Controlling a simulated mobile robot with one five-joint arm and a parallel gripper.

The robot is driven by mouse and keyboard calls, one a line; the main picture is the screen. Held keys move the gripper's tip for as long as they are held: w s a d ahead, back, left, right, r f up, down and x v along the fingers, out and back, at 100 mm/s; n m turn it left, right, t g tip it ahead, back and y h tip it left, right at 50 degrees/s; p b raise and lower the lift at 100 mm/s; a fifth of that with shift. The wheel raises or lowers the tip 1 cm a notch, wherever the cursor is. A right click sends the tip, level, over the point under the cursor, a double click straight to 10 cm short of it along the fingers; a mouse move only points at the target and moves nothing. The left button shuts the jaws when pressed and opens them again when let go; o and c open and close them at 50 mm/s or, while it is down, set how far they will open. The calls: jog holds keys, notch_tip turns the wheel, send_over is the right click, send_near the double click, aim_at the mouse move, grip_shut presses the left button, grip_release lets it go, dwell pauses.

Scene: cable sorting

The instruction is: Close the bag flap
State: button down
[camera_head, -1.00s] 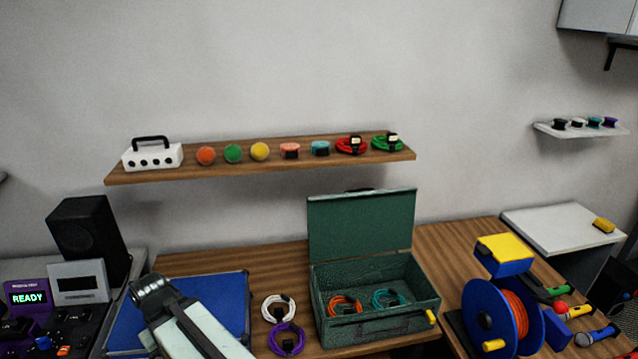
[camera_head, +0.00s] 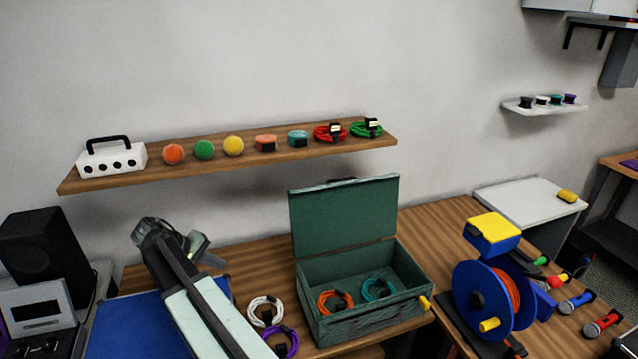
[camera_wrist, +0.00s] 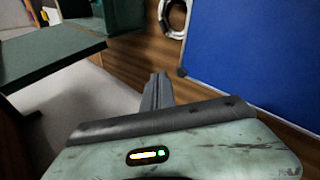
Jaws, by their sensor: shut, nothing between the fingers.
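The green bag (camera_head: 365,323) is a box-shaped case on the wooden bench. Its flap (camera_head: 345,215) stands raised at the back. An orange cable coil (camera_head: 335,302) and a teal cable coil (camera_head: 378,290) lie inside. My gripper (camera_head: 212,260) is left of the bag, mostly hidden behind my arm in the head view. In the wrist view, my gripper (camera_wrist: 158,82) has its fingers together and holds nothing. A dark green panel (camera_wrist: 45,55) shows to the left of the fingers, apart from them; it looks like part of the bag.
A white cable coil (camera_head: 264,311) and a purple one (camera_head: 283,342) lie left of the bag. A blue mat (camera_head: 125,325) is under my arm. A blue cable reel (camera_head: 490,300) stands to the right. A wooden shelf (camera_head: 225,165) hangs above the bench.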

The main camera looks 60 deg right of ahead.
jog(key=s+d+r+m+g+h+b, duration=0.1)
jog(key=d+r+m+g+h, duration=0.3)
jog(key=d, duration=0.6)
jog(key=s+d+r+n+g, duration=0.1)
jog(key=d+r+g, duration=0.1)
jog(key=d+r, duration=0.65)
jog(key=s+d+r+m+g+h+b, duration=0.1)
jog(key=d+r+m+g+h, duration=0.2)
jog(key=d, duration=0.9)
jog(key=s+d, duration=0.5)
jog(key=s, duration=0.4)
jog(key=shift+s+r+n+y, duration=0.15)
jog(key=shift+s+n+y, duration=0.15)
jog(key=shift+n, duration=0.1)
jog(key=shift+d, duration=0.1)
